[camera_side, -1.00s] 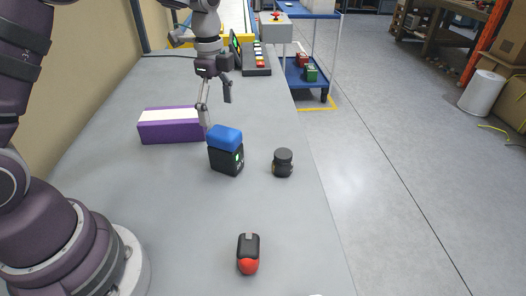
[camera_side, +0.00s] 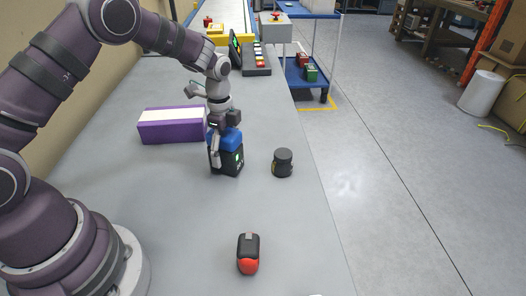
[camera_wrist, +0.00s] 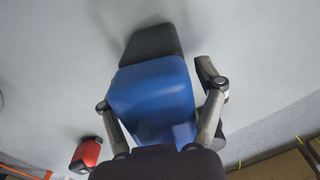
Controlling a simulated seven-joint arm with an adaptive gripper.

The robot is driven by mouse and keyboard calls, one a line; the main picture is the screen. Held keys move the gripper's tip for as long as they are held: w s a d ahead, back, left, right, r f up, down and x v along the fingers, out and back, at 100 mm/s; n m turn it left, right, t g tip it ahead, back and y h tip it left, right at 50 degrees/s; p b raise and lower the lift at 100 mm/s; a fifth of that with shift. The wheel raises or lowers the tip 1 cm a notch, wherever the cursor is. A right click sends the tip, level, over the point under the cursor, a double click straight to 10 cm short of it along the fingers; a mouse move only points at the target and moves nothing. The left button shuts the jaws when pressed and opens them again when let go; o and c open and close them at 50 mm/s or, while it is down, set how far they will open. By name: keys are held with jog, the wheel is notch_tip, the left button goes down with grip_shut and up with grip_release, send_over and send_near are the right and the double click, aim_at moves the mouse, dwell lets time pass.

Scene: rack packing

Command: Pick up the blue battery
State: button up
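The blue battery (camera_side: 232,138) has a blue top and a black lower body with a small green light. It stands upright on the grey table. In the wrist view the battery (camera_wrist: 155,95) fills the middle, between the two fingers. My gripper (camera_side: 222,155) is at the battery, its near finger in front of the battery's face. In the wrist view my gripper (camera_wrist: 162,105) is open, with one finger on each side of the battery. The right finger shows a gap to it; whether the left finger touches is unclear.
A purple box with a white top (camera_side: 172,126) stands close behind and left of the battery. A black round canister (camera_side: 283,163) is to its right. A black and red object (camera_side: 248,254) lies near the front. The table (camera_side: 185,215) is clear between.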

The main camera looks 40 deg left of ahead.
jog(key=c, duration=0.8)
